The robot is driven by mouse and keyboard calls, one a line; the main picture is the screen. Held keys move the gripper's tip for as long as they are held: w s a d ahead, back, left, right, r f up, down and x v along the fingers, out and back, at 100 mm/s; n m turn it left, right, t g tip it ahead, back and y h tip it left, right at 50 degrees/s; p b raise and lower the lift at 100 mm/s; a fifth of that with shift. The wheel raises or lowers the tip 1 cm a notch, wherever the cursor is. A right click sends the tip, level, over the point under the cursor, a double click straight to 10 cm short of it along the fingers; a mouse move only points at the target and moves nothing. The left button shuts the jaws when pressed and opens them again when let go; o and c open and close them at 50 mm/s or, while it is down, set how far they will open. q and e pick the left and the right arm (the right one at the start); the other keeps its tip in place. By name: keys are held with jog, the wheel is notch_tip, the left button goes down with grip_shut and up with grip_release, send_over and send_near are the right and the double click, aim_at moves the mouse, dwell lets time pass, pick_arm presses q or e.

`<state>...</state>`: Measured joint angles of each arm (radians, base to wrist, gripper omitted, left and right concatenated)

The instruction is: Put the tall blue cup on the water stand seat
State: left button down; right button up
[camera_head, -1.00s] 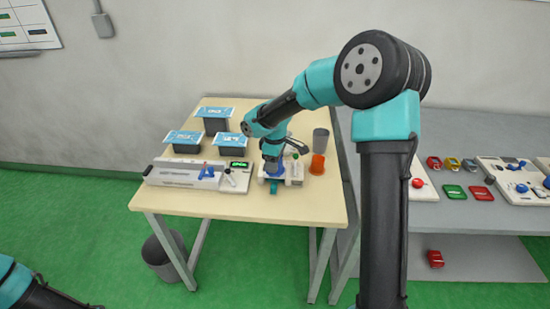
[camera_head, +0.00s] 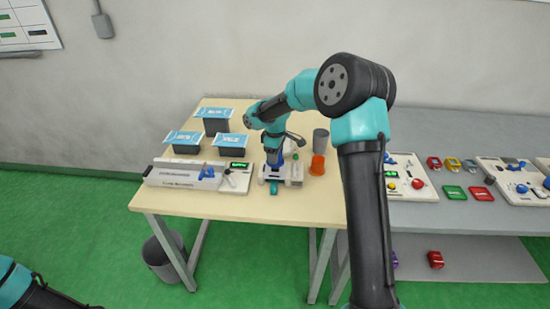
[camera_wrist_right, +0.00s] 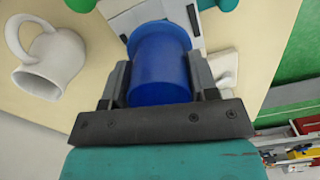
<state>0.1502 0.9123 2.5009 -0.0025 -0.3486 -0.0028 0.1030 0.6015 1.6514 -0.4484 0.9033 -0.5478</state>
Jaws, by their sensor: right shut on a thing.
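The tall blue cup (camera_wrist_right: 160,65) is between the two fingers of my right gripper (camera_wrist_right: 160,85) in the right wrist view. The gripper is shut on it. In the head view the right gripper (camera_head: 273,147) holds the blue cup (camera_head: 273,158) over the white water stand (camera_head: 293,174) near the table's right side. Part of the white stand (camera_wrist_right: 133,16) shows beyond the cup in the wrist view. The cup hides the spot below it, so I cannot tell whether it touches the seat. My left gripper is out of view.
An orange cup (camera_head: 317,165) and a grey cup (camera_head: 320,141) stand right of the stand. A white mug (camera_wrist_right: 55,60) shows in the wrist view. A long white unit (camera_head: 185,178) lies left; several dark boxes with blue-and-white tops (camera_head: 231,140) stand behind. The table's front strip is clear.

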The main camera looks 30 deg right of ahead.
jog(key=shift+f, duration=0.85)
jog(key=shift+f, duration=0.6)
jog(key=o, duration=0.9)
notch_tip(320, 180, up, 13)
jog(key=shift+r, duration=0.15)
